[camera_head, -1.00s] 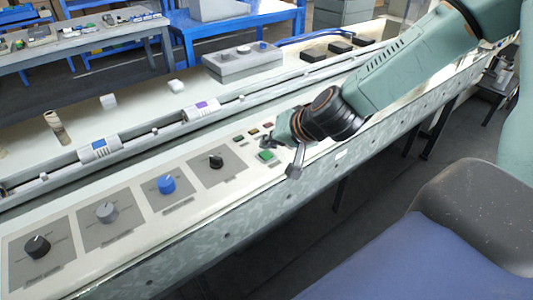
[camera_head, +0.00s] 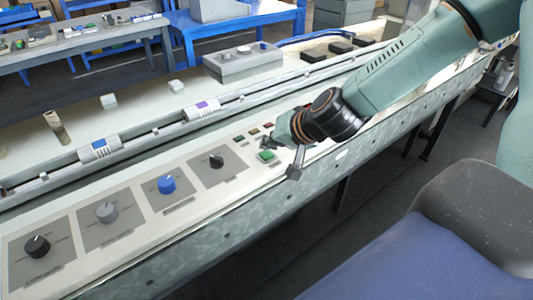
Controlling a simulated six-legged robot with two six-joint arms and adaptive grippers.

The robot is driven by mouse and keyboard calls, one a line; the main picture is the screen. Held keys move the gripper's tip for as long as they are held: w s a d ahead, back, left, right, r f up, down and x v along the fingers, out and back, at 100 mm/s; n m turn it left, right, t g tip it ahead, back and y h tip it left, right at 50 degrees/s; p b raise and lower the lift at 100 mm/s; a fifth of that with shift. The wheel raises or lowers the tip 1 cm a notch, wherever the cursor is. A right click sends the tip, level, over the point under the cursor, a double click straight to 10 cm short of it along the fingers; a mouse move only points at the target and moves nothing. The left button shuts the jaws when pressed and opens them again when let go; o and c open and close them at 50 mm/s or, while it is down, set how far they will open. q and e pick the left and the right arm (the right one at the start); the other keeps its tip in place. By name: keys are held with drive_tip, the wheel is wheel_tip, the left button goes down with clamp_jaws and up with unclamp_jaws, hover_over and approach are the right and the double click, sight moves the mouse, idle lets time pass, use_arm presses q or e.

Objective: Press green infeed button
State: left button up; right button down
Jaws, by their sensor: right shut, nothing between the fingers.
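The green button (camera_head: 266,155) sits on the light control panel, right of the black knob (camera_head: 216,161). My right gripper (camera_head: 280,158) comes in from the upper right. It is shut and empty, close beside the green button, with one finger part hanging over the panel's front edge. Its inner fingertips partly overlap the panel, and I cannot tell whether they touch the button. My left gripper is not in view.
Several small buttons (camera_head: 253,131) lie just behind the green one. A blue knob (camera_head: 166,184), a grey knob (camera_head: 107,211) and another black knob (camera_head: 38,246) line the panel to the left. A grey box (camera_head: 241,63) stands behind.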

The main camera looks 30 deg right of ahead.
drive_tip(key=shift+f, duration=0.35)
